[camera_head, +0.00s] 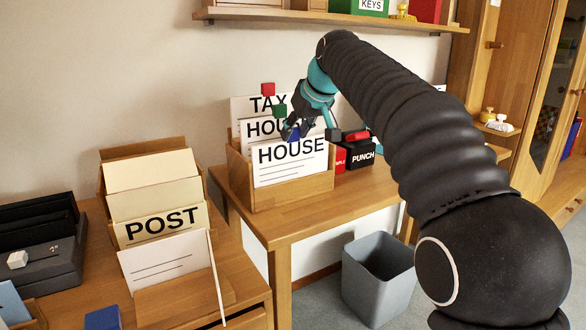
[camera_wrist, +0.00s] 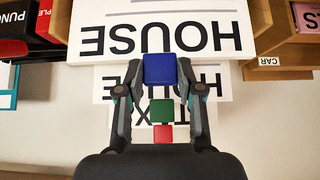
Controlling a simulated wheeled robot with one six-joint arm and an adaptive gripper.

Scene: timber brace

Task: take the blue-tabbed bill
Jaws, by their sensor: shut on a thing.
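The blue-tabbed bill (camera_head: 290,165) is a white sheet marked HOUSE, standing upright at the front of a wooden file box (camera_head: 290,191). Its blue tab (camera_wrist: 161,69) is between the fingertips of my gripper (camera_wrist: 161,80), which is shut on it. In the head view my gripper (camera_head: 292,132) is at the top edge of the bill. Behind it stand a green-tabbed HOUSE sheet (camera_head: 258,128) and a red-tabbed TAX sheet (camera_head: 246,104). The bill's lower edge is hidden by the box front.
A black PUNCH box (camera_head: 361,152) and a red box (camera_head: 340,158) stand right of the file box. A POST rack (camera_head: 160,222) is on the left desk. A grey bin (camera_head: 378,280) stands below. A shelf (camera_head: 330,17) runs above.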

